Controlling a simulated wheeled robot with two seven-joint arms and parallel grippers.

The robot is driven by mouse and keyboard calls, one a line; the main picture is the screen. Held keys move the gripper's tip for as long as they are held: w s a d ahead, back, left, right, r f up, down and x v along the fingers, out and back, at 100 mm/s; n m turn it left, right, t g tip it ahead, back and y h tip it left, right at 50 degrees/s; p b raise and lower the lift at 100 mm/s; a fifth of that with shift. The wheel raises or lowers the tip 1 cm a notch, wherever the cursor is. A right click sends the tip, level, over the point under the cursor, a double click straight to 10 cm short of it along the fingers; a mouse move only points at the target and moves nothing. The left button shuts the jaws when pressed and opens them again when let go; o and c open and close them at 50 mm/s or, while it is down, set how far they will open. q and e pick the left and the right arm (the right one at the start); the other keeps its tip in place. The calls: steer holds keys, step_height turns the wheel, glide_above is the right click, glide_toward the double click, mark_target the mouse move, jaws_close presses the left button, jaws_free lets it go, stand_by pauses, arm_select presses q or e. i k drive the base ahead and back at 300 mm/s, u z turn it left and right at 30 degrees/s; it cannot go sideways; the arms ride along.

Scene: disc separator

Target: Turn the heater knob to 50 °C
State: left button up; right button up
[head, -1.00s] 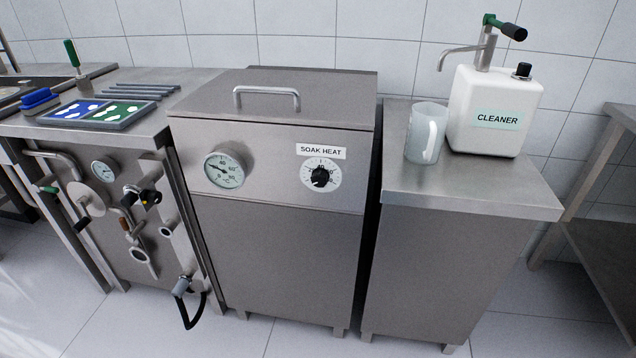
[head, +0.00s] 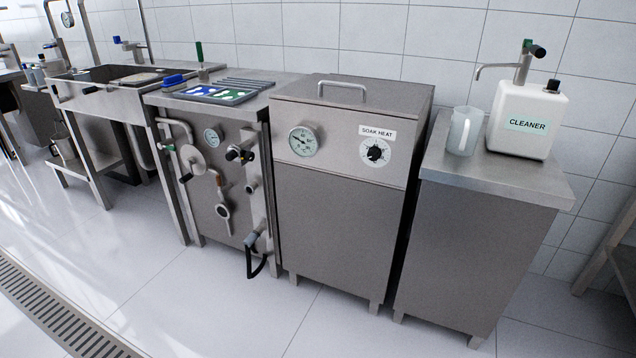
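The black heater knob (head: 375,153) sits on a white dial on the upper front of the steel soak tank (head: 335,220), right of centre in the head view. A "SOAK HEAT" label (head: 378,132) is just above it. The dial numbers are too small to read, so I cannot tell the knob's setting. A round temperature gauge (head: 303,141) is on the same panel to the left. The tank's lid, with a bar handle (head: 343,86), is shut. Neither of my grippers is in view.
A steel cabinet (head: 470,240) at right holds a clear jug (head: 464,131) and a white cleaner container (head: 526,122). The floor in front is clear, with a drain grate (head: 55,310).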

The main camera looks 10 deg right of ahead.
mark_target(375, 152)
steer(key=u, duration=1.65)
steer(key=i, duration=0.3)
steer(key=z, duration=0.7)
steer(key=i, duration=1.05)
steer(key=z, duration=0.7)
